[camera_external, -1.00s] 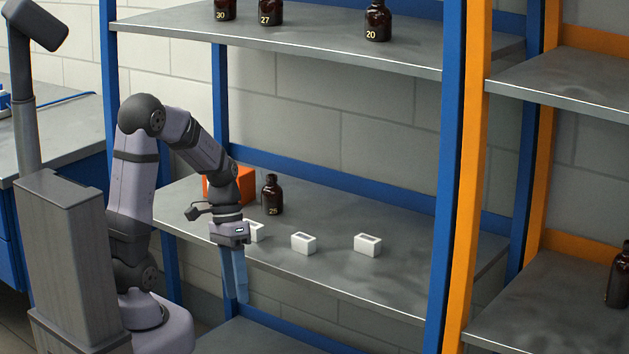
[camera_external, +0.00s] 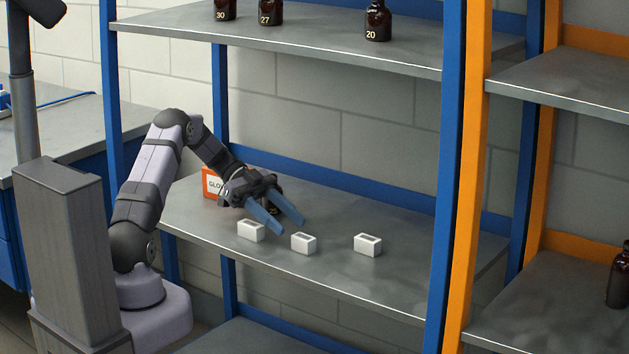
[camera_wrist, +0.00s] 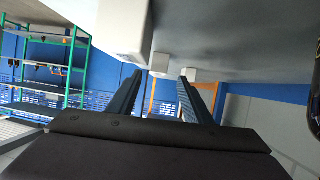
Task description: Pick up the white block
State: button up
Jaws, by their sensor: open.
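Three white blocks with recessed tops sit in a row along the front of the middle shelf: a left block (camera_external: 251,231), a middle block (camera_external: 303,244) and a right block (camera_external: 368,245). My gripper (camera_external: 290,227) is open and empty, its blue fingers spread and pointing to the right, behind and above the left and middle blocks. In the wrist view, where the shelf is at the top, one block (camera_wrist: 125,30) is large and close, left of the fingers. Another block (camera_wrist: 160,64) appears between the fingertips, and a third (camera_wrist: 190,75) is farther off near the right fingertip.
An orange box (camera_external: 211,185) stands behind my wrist. A dark bottle, mostly hidden by my gripper in the external view, shows at the wrist view's right edge (camera_wrist: 315,97). The shelf (camera_external: 400,283) is clear behind the right block. Amber bottles (camera_external: 377,22) stand on the shelf above.

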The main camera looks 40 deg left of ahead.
aim_at(296, 235)
jog(key=shift+a+f, duration=0.15)
jog(key=shift+s+p+x, duration=0.2)
jog(key=shift+p+x, duration=0.25)
jog(key=shift+x, duration=2.5)
jog(key=shift+d+f, duration=0.2)
jog(key=shift+d, duration=0.5)
jog(key=c, duration=1.1)
